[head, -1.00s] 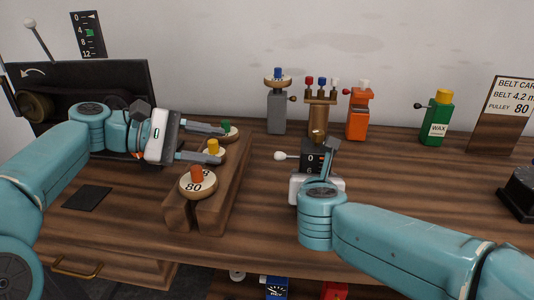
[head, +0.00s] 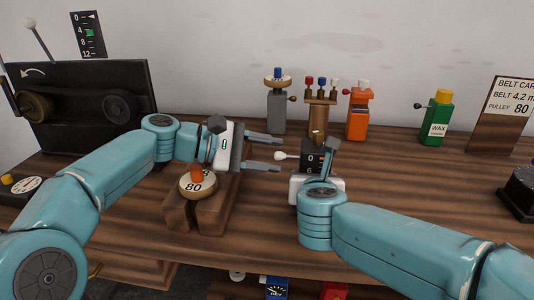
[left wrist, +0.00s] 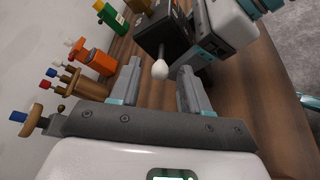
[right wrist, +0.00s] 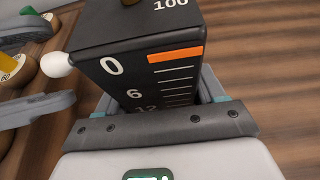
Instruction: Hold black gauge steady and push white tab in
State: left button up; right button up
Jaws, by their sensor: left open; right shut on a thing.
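The black gauge (head: 314,158) stands upright on the table in the head view. Its scale reads 0, 6, 12 in the right wrist view (right wrist: 150,75), with an orange bar near the 0. My right gripper (head: 320,172) is shut on the gauge from the front. The white tab (head: 281,155) is a rounded knob sticking out on a stem from the gauge's left side. It also shows in the left wrist view (left wrist: 160,69), between and beyond the finger ends. My left gripper (head: 264,153) is open, its fingers pointing right toward the tab, apart from it.
A wooden rack (head: 188,220) with a numbered 80 pulley (head: 197,185) lies below my left gripper. Behind stand a grey post (head: 277,113), a wooden peg stand (head: 321,115), an orange device (head: 358,118) and a green wax bottle (head: 437,120).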

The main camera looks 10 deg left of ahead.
pick_arm(q)
grip_shut()
pick_arm(e)
jog(key=shift+f, duration=0.15)
pick_arm(q)
jog(key=shift+d, duration=1.25)
grip_release()
jog(key=shift+a, duration=0.15)
jog(key=v, duration=1.4)
jog(key=shift+w+a+f, duration=0.2)
jog(key=shift+w+a, duration=0.05)
jog(key=shift+a, duration=0.2)
jog(key=a+t+y, duration=0.1)
jog(key=a, duration=0.1)
jog(key=w+a+t+y, duration=0.1)
jog(key=a, duration=0.1)
jog(key=w+a+f+n+t+y, duration=0.1)
jog(key=a, duration=0.2)
jog(key=shift+w+t+y, duration=0.1)
jog(key=shift+t+y, duration=0.3)
jog(key=a+n+t+y, duration=0.1)
jog(key=a+y, duration=0.3)
jog(key=a, duration=0.5)
jog(key=shift+a+t+y, duration=0.4)
jog(key=shift+t, duration=0.4)
